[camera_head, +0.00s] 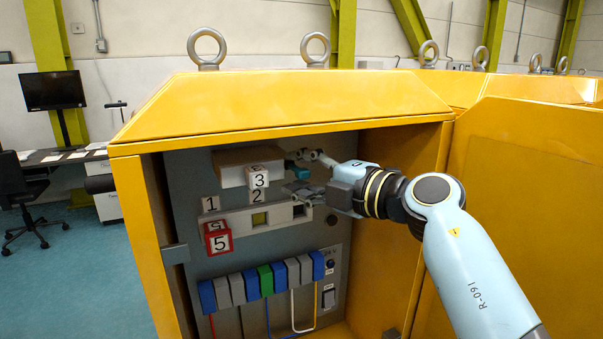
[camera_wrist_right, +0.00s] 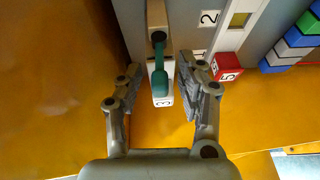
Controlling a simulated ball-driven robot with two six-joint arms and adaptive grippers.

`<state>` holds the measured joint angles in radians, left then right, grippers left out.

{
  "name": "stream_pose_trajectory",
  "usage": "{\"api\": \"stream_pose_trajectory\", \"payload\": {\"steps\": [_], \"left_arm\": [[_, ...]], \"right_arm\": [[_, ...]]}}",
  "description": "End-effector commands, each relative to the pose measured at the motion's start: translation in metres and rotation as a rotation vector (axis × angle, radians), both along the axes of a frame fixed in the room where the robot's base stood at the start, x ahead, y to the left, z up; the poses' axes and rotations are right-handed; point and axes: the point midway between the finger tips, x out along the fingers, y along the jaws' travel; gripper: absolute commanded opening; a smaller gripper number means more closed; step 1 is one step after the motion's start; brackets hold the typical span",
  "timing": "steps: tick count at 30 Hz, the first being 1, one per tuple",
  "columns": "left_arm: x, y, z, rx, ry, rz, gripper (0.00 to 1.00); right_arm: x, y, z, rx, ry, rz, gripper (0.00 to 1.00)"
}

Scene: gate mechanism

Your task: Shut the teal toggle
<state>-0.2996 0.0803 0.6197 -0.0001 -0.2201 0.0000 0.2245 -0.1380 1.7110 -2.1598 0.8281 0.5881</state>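The teal toggle (camera_wrist_right: 160,80) is a lever on the side of a white block (camera_wrist_right: 155,17) inside the yellow cabinet. In the head view the toggle (camera_head: 291,165) shows as a small teal piece at the block's right end, partly covered by my gripper. My right gripper (camera_wrist_right: 157,88) is open. Its two fingers stand on either side of the toggle, with a gap on both sides. In the head view my right gripper (camera_head: 303,172) is at the right end of the white block (camera_head: 235,165). My left gripper is not in view.
A red cube marked 5 (camera_head: 218,238) sits at the left of a white slotted strip (camera_head: 245,221) below the block. Several coloured modules (camera_head: 265,280) line up lower down.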

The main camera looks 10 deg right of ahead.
Motion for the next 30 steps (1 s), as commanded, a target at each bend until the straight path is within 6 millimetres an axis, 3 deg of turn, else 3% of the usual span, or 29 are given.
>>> {"api": "stream_pose_trajectory", "payload": {"steps": [8,21,30], "left_arm": [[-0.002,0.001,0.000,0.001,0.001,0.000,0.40],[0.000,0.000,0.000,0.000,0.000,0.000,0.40],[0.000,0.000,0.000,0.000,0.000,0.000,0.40]], "right_arm": [[-0.005,-0.005,-0.001,-0.002,0.000,-0.002,0.38],[-0.073,-0.062,0.004,-0.006,0.000,0.000,0.38],[-0.091,-0.078,0.007,0.000,0.000,0.000,0.38]]}}
